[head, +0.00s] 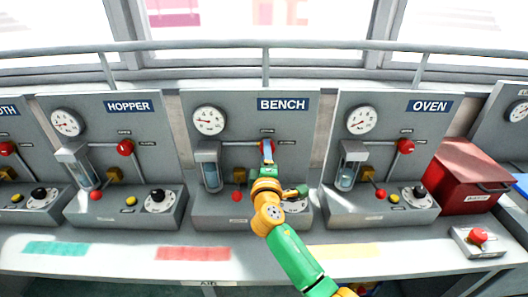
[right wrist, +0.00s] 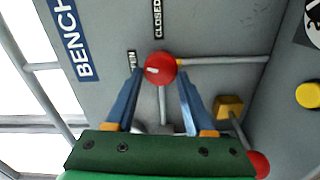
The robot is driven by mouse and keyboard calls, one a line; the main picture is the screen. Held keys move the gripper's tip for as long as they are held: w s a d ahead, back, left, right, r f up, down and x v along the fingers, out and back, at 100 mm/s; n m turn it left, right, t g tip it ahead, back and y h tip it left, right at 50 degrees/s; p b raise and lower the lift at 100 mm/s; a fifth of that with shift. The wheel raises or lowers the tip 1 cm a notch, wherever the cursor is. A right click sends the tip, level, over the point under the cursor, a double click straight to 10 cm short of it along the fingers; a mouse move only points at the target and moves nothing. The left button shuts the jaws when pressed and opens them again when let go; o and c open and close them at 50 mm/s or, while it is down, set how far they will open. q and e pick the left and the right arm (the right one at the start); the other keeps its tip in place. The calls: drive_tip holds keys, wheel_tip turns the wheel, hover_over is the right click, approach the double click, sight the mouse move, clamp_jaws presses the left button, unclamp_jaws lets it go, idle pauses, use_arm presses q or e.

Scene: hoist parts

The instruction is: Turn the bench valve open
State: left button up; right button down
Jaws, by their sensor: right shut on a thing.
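The bench valve is a round red knob on the grey BENCH panel (head: 225,128), in the middle of the head view. In the head view my right gripper (head: 267,158) covers most of the knob. In the right wrist view the red knob (right wrist: 160,68) sits between the two blue fingertips of my right gripper (right wrist: 158,82), which is shut on it. A white mark on the knob's face lies on its left side, toward the OPEN label (right wrist: 131,62), partly hidden by a finger. The CLOSED label (right wrist: 157,18) stands above the knob there. My left gripper is not in view.
The HOPPER panel (head: 90,110) stands left and the OVEN panel (head: 395,95) right, with similar red knobs. A gauge (head: 209,120) and a glass cylinder (head: 211,167) sit left of the bench valve. A red box (head: 468,175) and a red button (head: 478,237) are at the right.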

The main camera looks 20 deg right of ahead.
drive_tip(key=shift+w+d+r+n+p, duration=0.15)
drive_tip(key=shift+n+p, duration=0.15)
drive_tip(key=shift+n, duration=0.6)
drive_tip(key=shift+w+d+r+n+p, duration=0.15)
drive_tip(key=shift+n+p, duration=0.15)
drive_tip(key=shift+n, duration=0.6)
drive_tip(key=shift+a, duration=0.1)
drive_tip(key=shift+c, duration=2.4)
unclamp_jaws()
drive_tip(key=shift+o, duration=1.1)
drive_tip(key=shift+f, duration=0.15)
drive_tip(key=shift+d+f, duration=0.1)
drive_tip(key=shift+d, duration=0.1)
